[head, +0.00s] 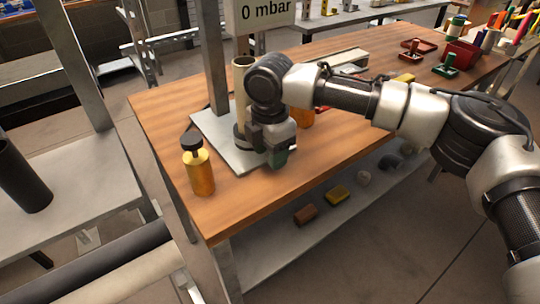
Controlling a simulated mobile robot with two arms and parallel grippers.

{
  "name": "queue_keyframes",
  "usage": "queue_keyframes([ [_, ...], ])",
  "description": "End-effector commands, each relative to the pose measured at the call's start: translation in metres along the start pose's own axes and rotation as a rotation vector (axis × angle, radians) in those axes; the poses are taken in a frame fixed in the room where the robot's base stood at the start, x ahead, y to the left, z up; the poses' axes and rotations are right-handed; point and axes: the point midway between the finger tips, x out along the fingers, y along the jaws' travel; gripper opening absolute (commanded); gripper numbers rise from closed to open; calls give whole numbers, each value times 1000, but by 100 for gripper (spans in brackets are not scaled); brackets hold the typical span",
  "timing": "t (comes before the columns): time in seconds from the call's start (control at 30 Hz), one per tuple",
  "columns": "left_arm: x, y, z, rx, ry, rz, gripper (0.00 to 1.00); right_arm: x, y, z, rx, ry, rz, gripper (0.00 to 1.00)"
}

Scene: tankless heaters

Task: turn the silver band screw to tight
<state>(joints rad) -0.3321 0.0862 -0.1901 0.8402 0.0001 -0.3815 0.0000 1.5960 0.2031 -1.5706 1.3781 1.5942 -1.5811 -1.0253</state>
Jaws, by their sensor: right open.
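My right gripper (272,152) reaches in from the right and points down over a grey base plate (212,133) on the wooden bench. It is open, in front of the lower part of a beige upright pipe (241,78). A dark collar (240,137) shows at the foot of the pipe, just left of the gripper. I cannot make out the silver band or its screw; the gripper and wrist cover that part of the pipe. I cannot tell whether the fingers touch anything. My left gripper is not in view.
An amber bottle with a black cap (200,172) stands near the bench's left edge. An orange object (303,118) is partly hidden behind the wrist. A grey post and a "0 mbar" display (262,12) rise behind. A red bin (461,54) is far right. The front bench top is clear.

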Motion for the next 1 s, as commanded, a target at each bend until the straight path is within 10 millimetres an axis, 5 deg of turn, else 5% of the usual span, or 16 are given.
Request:
queue_keyframes([
  [0.43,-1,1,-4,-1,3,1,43,12,0,0,1,0,0,47],
  [0.73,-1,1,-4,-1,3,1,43,11,0,0,1,0,0,1],
  [1.0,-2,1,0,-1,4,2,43,10,0,0,1,9,0,0],
])
